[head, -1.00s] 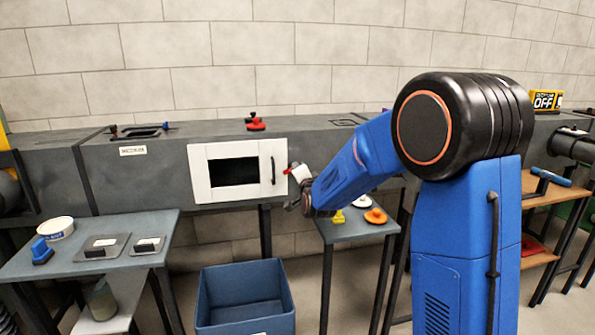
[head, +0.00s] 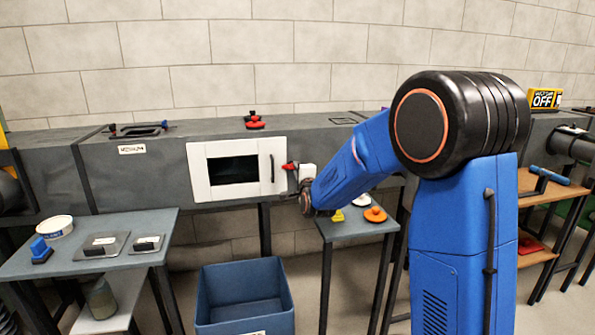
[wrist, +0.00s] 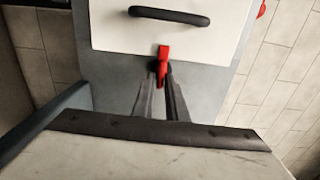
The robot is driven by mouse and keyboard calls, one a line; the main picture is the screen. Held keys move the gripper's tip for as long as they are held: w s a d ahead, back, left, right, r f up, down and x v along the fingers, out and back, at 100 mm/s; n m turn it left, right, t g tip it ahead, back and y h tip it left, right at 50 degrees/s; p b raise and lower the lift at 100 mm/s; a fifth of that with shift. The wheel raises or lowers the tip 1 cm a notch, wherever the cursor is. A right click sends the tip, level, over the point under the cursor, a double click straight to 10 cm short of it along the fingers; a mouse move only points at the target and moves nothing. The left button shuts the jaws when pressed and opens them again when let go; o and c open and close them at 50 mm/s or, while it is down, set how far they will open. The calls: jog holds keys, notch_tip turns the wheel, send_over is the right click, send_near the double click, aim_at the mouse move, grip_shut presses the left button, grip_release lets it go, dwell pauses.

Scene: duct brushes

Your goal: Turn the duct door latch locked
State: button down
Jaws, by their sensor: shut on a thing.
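The white duct door (head: 198,180) with a dark window lies against the front of the grey duct. Its black handle (head: 272,168) is on the right side; in the wrist view the handle (wrist: 168,15) runs along the top. The red latch (head: 289,166) is at the door's right edge, and in the wrist view the latch (wrist: 163,60) points across the door's edge. My gripper (head: 297,178) is at the latch. In the wrist view my gripper's fingers (wrist: 161,82) are closed on its base end. The fingertips partly hide the pivot.
A blue bin (head: 245,292) stands on the floor below the door. A small table (head: 345,230) with yellow, white and orange items is right of it. The left table (head: 90,262) holds a bowl, a blue brush and flat plates.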

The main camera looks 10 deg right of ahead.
jog(key=shift+f, duration=0.1)
jog(key=c, duration=1.9)
grip_release()
jog(key=shift+o, duration=0.2)
jog(key=s, duration=1.7)
jog(key=shift+s, duration=0.2)
jog(key=s+d+f+n+g, duration=0.2)
jog(key=s+n+g, duration=0.2)
jog(key=s, duration=0.9)
jog(key=s+d+f+n+g, duration=0.2)
jog(key=s+n, duration=0.6)
jog(key=s, duration=0.5)
jog(key=s+d+f+n+g, duration=0.2)
jog(key=s+f+n+g, duration=0.2)
jog(key=s, duration=0.9)
jog(key=n+g, duration=0.2)
jog(key=g, duration=0.1)
